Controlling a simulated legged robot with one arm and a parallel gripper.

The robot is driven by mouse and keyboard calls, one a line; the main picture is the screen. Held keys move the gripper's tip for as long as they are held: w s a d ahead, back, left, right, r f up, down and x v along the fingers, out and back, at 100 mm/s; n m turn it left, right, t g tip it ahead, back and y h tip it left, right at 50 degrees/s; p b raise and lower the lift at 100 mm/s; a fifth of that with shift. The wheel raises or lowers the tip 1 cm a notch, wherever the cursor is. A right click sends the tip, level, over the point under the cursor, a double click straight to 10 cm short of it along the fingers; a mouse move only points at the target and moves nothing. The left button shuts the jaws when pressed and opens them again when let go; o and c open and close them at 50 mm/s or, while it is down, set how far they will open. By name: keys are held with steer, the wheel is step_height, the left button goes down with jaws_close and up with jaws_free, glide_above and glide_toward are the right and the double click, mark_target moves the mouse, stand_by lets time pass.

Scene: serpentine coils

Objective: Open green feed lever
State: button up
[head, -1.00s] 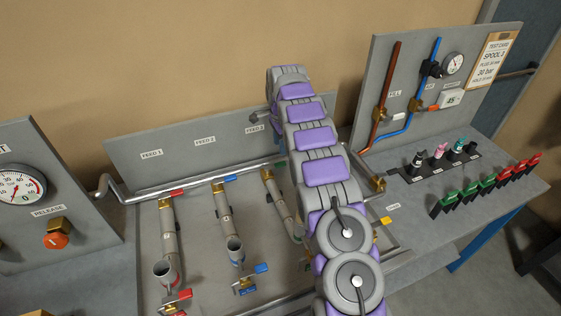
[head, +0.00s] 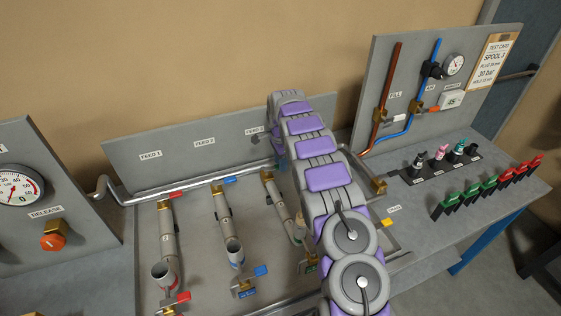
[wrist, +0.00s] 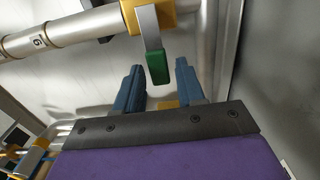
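The green feed lever (wrist: 157,67) shows in the wrist view as a grey bar with a green grip, hanging from a brass valve body (wrist: 165,14). My gripper (wrist: 159,78) is open, with its two blue fingers spread to either side. The tip of the green grip appears between the fingertips, with a visible gap on each side. I cannot tell how deep it sits between them. In the head view my arm hides this lever and the gripper fingers.
Red (head: 177,194) and blue (head: 230,180) levers sit on the back pipe to the left. A grey back panel (head: 180,150) stands behind them. Another pipe (wrist: 40,40) joins the valve. On the right are a gauge board (head: 425,100) and several green and red clips.

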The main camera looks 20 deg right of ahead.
jaws_close()
stand_by(0.3)
